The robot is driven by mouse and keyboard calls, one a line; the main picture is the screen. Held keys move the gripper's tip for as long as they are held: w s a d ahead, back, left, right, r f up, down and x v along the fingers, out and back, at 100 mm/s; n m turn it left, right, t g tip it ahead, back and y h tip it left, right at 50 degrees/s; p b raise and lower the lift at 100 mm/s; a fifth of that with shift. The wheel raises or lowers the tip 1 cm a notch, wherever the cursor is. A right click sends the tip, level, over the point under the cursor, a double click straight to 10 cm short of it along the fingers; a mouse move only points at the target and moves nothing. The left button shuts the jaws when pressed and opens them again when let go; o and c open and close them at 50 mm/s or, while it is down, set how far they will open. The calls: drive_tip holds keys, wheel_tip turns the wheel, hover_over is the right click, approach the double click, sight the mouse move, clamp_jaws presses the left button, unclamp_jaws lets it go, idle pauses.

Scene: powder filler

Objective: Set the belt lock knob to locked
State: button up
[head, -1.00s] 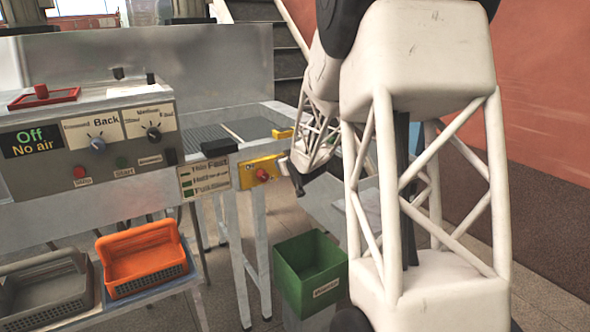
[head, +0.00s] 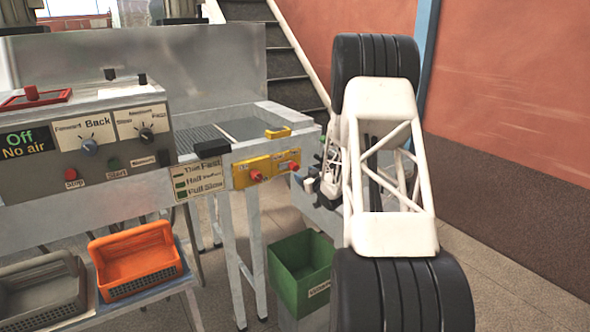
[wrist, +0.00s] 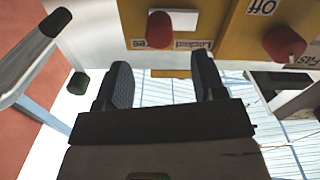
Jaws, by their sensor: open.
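A yellow panel (head: 268,168) at the end of the conveyor carries two red knobs. The belt lock knob (head: 293,166) is the right one in the head view. In the wrist view, which looks upside down, this knob (wrist: 159,30) sits beside a "Locked" label (wrist: 192,45); its setting is hard to tell. My gripper (wrist: 165,80) is open and empty, with the knob ahead of and apart from its fingertips, roughly between them. In the head view my gripper (head: 310,184) is small and partly hidden, just right of the panel.
The other red knob (head: 256,176) is close by on the same panel, with an "Off" label (wrist: 262,7). A green bin (head: 300,270) stands below. An orange basket (head: 138,262) and a grey basket (head: 40,300) sit at lower left. The control box shows "Off, No air" (head: 25,145).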

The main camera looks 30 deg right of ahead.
sight(296, 168)
idle(0.4)
drive_tip(key=shift+w, duration=3.9)
